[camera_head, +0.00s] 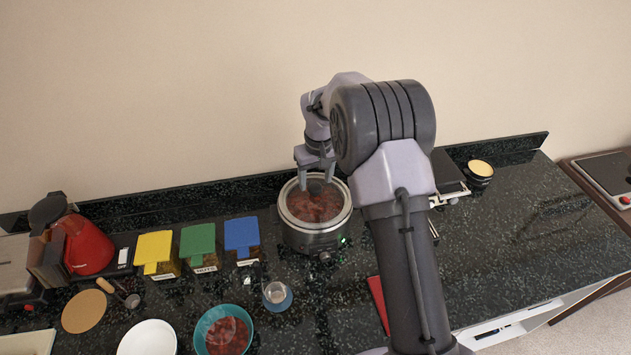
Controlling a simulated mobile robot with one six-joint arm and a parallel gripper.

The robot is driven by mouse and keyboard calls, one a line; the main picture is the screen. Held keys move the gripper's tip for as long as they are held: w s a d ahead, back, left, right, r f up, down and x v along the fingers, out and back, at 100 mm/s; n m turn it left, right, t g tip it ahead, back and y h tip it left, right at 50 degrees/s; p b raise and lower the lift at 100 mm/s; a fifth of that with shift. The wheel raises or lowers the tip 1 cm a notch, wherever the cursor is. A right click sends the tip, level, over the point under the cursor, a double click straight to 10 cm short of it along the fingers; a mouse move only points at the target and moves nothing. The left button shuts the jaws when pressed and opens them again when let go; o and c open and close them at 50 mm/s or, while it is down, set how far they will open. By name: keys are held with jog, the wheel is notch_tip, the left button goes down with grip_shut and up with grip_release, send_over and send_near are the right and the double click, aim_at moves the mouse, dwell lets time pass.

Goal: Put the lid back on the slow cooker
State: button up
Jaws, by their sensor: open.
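The slow cooker (310,241) stands on the dark counter near the back wall, with a steel body, a pale rim and red-brown food showing inside. My gripper (315,184) is open, pointing down over the back part of the cooker, one finger to each side of a dark knob (316,187). The knob looks like that of a clear lid lying over the food. The glass itself is hard to make out, and I cannot tell whether it sits flat on the rim. My arm hides the counter just right of the cooker.
Yellow, green and blue-lidded boxes (205,240) and a red kettle (88,245) stand left. A teal bowl (246,313), white bowl (148,338) and small glass (276,294) are in front. A tan-topped jar (480,170) stands right; the right counter is mostly clear.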

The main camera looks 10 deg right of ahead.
aim_at(318, 200)
jog(key=s+r+m+t, duration=0.1)
jog(key=s+r, duration=0.3)
jog(key=r, duration=0.6)
jog(key=s+r, duration=0.4)
jog(key=r, duration=0.6)
jog(key=s+a+r+m+t+y, duration=0.1)
jog(key=s+r, duration=0.2)
jog(key=s, duration=0.4)
jog(key=s+a+r+m+t, duration=0.1)
jog(key=s+r+m, duration=0.15)
jog(key=s, duration=0.45)
jog(key=s+a+f+m+t, duration=0.1)
jog(key=s+a+f+m, duration=0.1)
jog(key=s, duration=1.2)
jog(key=shift+f+y+p, duration=0.35)
jog(key=shift+y+p, duration=0.05)
jog(key=shift+p, duration=0.05)
notch_tip(318, 200, down, 22)
jog(key=b, duration=2.2)
